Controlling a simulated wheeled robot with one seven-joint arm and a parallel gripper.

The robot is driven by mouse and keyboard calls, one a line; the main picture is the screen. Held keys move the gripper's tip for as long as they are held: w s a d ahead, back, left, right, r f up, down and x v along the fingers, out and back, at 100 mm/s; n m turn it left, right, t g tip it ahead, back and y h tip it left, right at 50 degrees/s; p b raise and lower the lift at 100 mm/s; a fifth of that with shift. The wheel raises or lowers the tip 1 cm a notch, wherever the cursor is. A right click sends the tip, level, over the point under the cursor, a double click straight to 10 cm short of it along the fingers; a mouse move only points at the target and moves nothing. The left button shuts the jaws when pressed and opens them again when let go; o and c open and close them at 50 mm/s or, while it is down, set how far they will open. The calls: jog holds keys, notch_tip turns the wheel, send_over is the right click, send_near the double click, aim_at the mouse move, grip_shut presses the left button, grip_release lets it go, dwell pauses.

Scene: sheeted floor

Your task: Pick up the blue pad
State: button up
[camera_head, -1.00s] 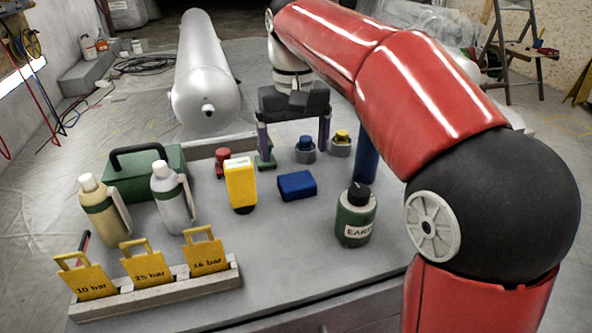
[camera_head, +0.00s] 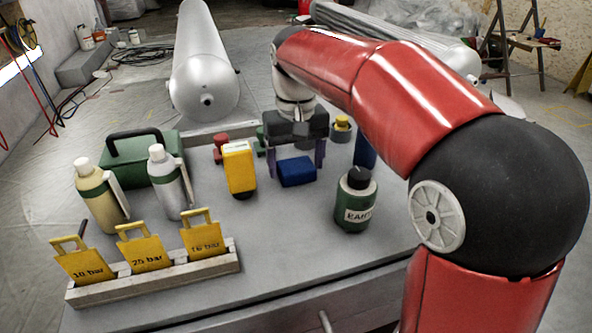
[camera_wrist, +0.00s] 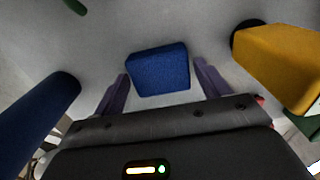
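The blue pad (camera_head: 297,172) is a small blue block lying on the grey table, right of the yellow device. My gripper (camera_head: 296,166) is just behind and above it, with its two purple fingers apart, one toward each side of the pad. In the wrist view the blue pad (camera_wrist: 158,70) lies ahead between the open fingers (camera_wrist: 160,90), with a gap on both sides. The gripper holds nothing. Whether the fingertips are level with the pad is hard to tell.
The yellow device (camera_head: 239,169) stands close on the left. A green bottle (camera_head: 355,200) stands front right, and a dark blue cylinder (camera_head: 365,147) stands right. A yellow-topped knob (camera_head: 341,128) is behind. A rack with yellow tags (camera_head: 155,276) is front left. Bare table lies before the pad.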

aim_at(296, 165)
jog(key=c, duration=0.7)
notch_tip(296, 165, up, 20)
jog(key=p, duration=0.2)
jog(key=o, duration=0.4)
jog(key=shift+c, duration=1.4)
